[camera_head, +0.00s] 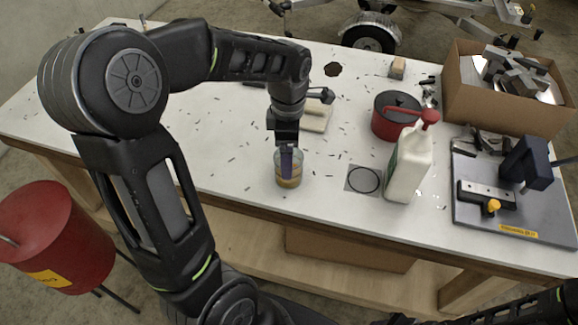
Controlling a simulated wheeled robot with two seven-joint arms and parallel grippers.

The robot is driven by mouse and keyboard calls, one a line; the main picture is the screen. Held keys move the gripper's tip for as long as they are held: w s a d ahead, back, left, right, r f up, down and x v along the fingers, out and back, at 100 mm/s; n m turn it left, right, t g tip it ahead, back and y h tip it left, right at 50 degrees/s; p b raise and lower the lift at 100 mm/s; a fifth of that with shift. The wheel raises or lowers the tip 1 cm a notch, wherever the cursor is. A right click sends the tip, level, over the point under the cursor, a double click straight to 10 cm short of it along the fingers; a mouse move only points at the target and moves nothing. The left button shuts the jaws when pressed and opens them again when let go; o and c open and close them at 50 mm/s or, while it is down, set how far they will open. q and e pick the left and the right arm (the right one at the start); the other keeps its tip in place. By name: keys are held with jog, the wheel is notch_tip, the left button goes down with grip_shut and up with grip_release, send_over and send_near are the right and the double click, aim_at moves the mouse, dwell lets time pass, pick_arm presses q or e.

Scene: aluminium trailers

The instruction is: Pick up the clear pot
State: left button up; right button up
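The clear pot (294,181) is a see-through cup with yellowish-brown contents low inside. It stands upright near the front edge of the white table (225,165). My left gripper (287,168) points straight down at the pot, its fingers overlapping the pot's rim and upper part. The fingers look narrow and close together from here, and I cannot tell whether they grip the wall or hang inside it. My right gripper is out of view; only part of that arm shows at the lower right.
Right of the pot lie a square with a black ring (364,180), a white jug (408,168) with a red top and a red can (386,127). A cardboard box (490,112) of metal parts and a grey board (470,216) fill the right. The table left of the pot is mostly clear.

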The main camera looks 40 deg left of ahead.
pick_arm(q)
jog(key=shift+f, duration=0.25)
jog(key=shift+f+p, duration=0.65)
jog(key=shift+f, duration=2)
jog(key=c, duration=1.6)
jog(key=shift+r, duration=0.15)
notch_tip(320, 180, up, 10)
jog(key=shift+f+b, duration=0.1)
jog(key=shift+b, duration=0.5)
